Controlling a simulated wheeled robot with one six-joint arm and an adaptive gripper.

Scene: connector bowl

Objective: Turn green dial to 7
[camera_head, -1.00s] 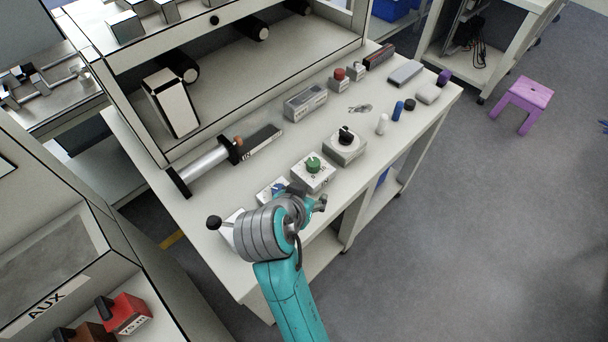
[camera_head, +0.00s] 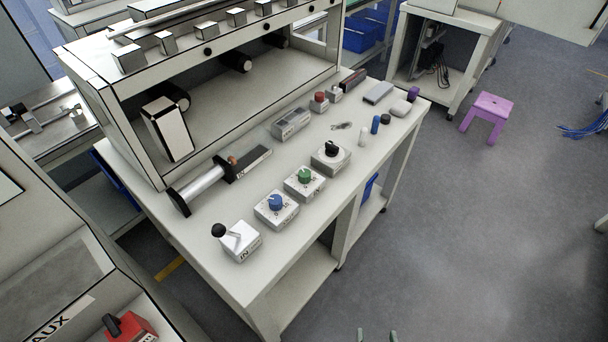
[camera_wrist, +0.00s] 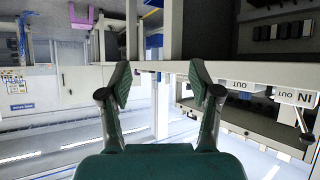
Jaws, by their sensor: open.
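The green dial (camera_head: 304,175) sits on a white box (camera_head: 307,188) near the front edge of the workbench, between a blue dial and a black dial. Its scale is too small to read. My gripper (camera_head: 377,336) shows only as two teal tips at the bottom edge of the head view, well apart from the dial and off the front of the bench. In the wrist view my gripper (camera_wrist: 162,84) is open, with nothing between its fingers. I cannot pick out the green dial in the wrist view.
The blue dial (camera_head: 275,202) and a lever box (camera_head: 240,240) stand left of the green dial; the black dial (camera_head: 331,148) stands right. Small cylinders and blocks lie farther right on the bench (camera_head: 220,195). A purple stool (camera_head: 492,106) stands on the open floor.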

